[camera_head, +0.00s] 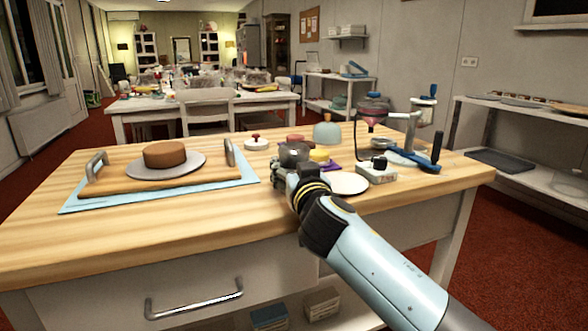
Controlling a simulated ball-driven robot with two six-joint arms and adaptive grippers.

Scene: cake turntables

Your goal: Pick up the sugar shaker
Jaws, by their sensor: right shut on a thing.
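The sugar shaker appears to be the small grey metallic container (294,152) near the middle of the wooden worktop. My right gripper (287,172) reaches it from the front and is shut on it. The gripper hides the lower part of the container, so I cannot tell whether it touches the worktop. My left gripper is not in view.
A brown cake (165,154) sits on a grey disc on a wooden tray (110,180) at left. The front left worktop is clear.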

